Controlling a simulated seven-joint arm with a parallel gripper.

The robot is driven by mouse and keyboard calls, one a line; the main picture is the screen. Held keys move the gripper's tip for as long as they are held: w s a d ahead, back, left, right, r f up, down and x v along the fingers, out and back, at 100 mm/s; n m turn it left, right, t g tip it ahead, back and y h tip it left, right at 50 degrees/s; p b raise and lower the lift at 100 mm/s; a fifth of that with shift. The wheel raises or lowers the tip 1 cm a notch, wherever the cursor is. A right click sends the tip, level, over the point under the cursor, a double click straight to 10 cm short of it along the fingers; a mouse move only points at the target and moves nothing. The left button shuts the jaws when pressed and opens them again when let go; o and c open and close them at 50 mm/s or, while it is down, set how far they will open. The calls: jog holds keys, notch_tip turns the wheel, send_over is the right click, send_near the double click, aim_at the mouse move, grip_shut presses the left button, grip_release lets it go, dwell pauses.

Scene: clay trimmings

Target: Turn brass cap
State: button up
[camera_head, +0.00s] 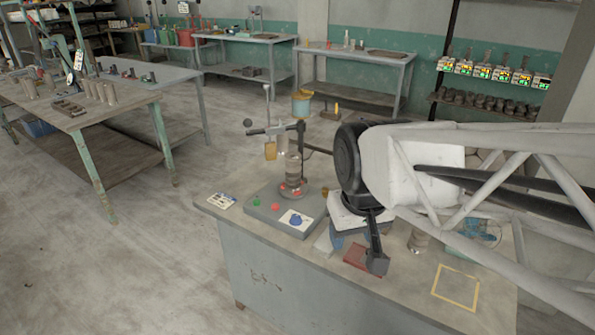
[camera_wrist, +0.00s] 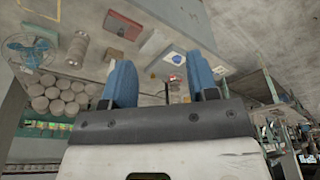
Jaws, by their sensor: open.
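I cannot pick out the brass cap for sure; a small amber-brown piece (camera_head: 325,191) stands just right of the device in the head view. The device has a grey base (camera_head: 262,212) with a green button, red buttons, and a blue knob (camera_head: 296,219) on a white plate. A clear cylinder (camera_head: 293,168) stands upright on it beside a post with a crossbar. My gripper (camera_head: 376,262) points down over the bench, right of the device and apart from it. In the wrist view its two blue fingers (camera_wrist: 162,84) are spread with nothing between them. The knob also shows there (camera_wrist: 172,57).
A dark red block (camera_head: 362,256) lies below my gripper. A yellow square outline (camera_head: 456,287) marks bare benchtop at right. A metal cylinder (camera_head: 418,240) and a blue fan (camera_head: 480,232) stand behind. A printed card (camera_head: 221,201) lies at the bench's left corner.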

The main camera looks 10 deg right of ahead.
jog(key=w+d+n, duration=0.1)
jog(key=w+d, duration=0.1)
jog(key=w, duration=1.1)
jog(key=n+g, duration=0.2)
jog(key=n, duration=0.2)
send_over(325, 189)
jog(key=f, duration=1.9)
jog(key=shift+s+a+f, duration=0.1)
jog(key=shift+s, duration=0.3)
jog(key=shift+w+f, duration=0.35)
jog(key=shift+f, duration=0.15)
jog(key=shift+f, duration=3.85)
jog(key=shift+c, duration=0.3)
